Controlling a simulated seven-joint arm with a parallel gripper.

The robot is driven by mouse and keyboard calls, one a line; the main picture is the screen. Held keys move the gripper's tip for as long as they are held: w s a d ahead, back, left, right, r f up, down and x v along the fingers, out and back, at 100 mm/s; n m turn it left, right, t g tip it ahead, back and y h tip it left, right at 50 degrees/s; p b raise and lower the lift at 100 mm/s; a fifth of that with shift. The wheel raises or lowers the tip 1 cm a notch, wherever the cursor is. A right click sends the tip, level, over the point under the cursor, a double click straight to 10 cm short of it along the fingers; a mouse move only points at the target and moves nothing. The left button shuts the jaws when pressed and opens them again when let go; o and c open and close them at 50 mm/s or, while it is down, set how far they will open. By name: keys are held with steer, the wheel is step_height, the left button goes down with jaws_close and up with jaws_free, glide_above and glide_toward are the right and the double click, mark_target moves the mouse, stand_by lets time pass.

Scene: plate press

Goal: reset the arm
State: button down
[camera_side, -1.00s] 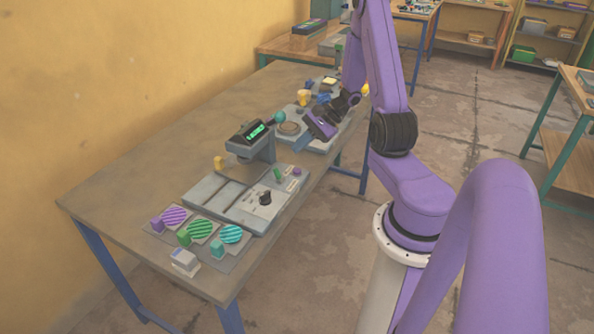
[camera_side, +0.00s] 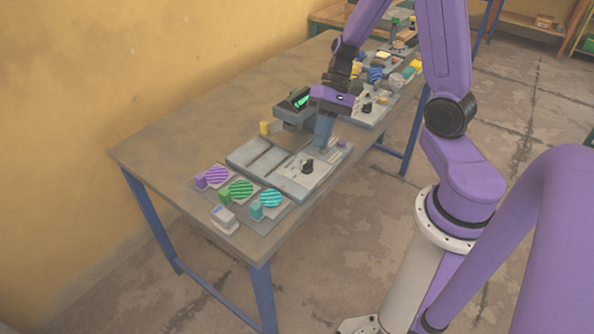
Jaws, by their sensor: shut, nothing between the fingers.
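My purple arm reaches over the workbench (camera_side: 190,135) from the right. My gripper (camera_side: 322,147) points straight down with its grey-blue fingers together and empty. It hangs over the back right part of the grey press panel (camera_side: 268,161), next to the display unit. I cannot tell whether the fingertips touch the panel. The display unit (camera_side: 295,103), with green lit characters, is partly hidden behind my gripper. A black knob (camera_side: 307,166) sits on the panel in front of the fingers.
A grey mat at the bench's front holds striped purple (camera_side: 215,174), green (camera_side: 241,190) and teal (camera_side: 270,196) discs with matching blocks. A small white-grey box (camera_side: 225,219) is beside them. More devices crowd the far end; the bench's left is bare.

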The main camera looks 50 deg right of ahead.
steer(key=s+a+r+n+h, duration=0.3)
steer(key=s+n, duration=0.5)
steer(key=s+a+r+n+t+h, duration=0.1)
steer(key=s+a+r+n+h, duration=0.2)
steer(key=s+n, duration=0.5)
steer(key=shift+a+r+n, duration=0.5)
steer(key=shift+a+n, duration=0.25)
steer(key=shift+n, duration=0.05)
stand_by(0.4)
